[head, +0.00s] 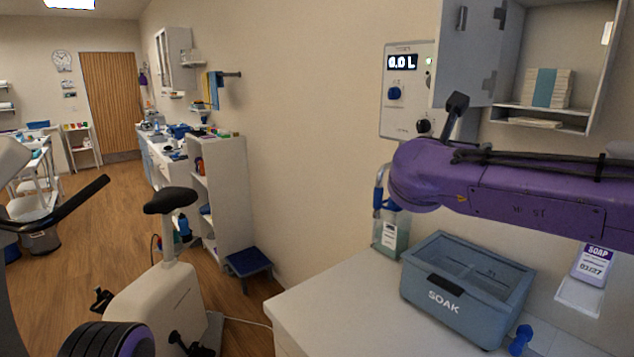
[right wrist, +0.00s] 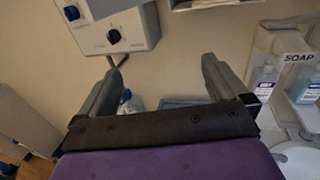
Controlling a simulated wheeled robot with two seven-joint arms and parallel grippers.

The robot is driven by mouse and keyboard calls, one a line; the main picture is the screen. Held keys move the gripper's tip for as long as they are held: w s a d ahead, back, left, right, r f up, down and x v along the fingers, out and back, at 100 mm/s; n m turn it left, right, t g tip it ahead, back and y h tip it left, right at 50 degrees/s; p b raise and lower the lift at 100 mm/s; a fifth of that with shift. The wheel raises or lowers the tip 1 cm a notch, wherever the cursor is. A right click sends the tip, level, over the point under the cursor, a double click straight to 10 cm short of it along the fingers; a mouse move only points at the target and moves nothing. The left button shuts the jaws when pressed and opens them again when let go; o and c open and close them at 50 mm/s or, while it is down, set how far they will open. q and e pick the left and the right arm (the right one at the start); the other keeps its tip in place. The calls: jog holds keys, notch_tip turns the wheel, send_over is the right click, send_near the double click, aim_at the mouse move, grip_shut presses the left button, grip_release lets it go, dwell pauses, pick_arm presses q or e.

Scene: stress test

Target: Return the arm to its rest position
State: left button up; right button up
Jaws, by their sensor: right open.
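My right arm (head: 540,195), purple with black cables, reaches in from the right in the head view, raised above the counter and the SOAK box. A dark finger of the right gripper (head: 456,108) shows above the arm's rounded end, in front of the wall by the dispenser panel. In the right wrist view the two dark fingers of the right gripper (right wrist: 160,65) stand wide apart with nothing between them. My left gripper is in neither view.
A blue-grey SOAK box (head: 455,285) stands on the white counter (head: 340,290) below my arm. A wall panel (head: 405,90) and an open cabinet (head: 545,60) are close behind. A soap bottle (head: 593,264) is at right. An exercise bike (head: 165,290) stands left.

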jog(key=s+a+f+n+t+y, duration=0.1)
jog(key=a+f+n+t+y, duration=0.1)
jog(key=f, duration=1.4)
jog(key=shift+s+a+n+y, duration=0.2)
jog(key=shift+a+n+y, duration=0.4)
jog(key=shift+y, duration=0.4)
jog(key=shift+a+f, duration=0.1)
jog(key=shift+a, duration=0.05)
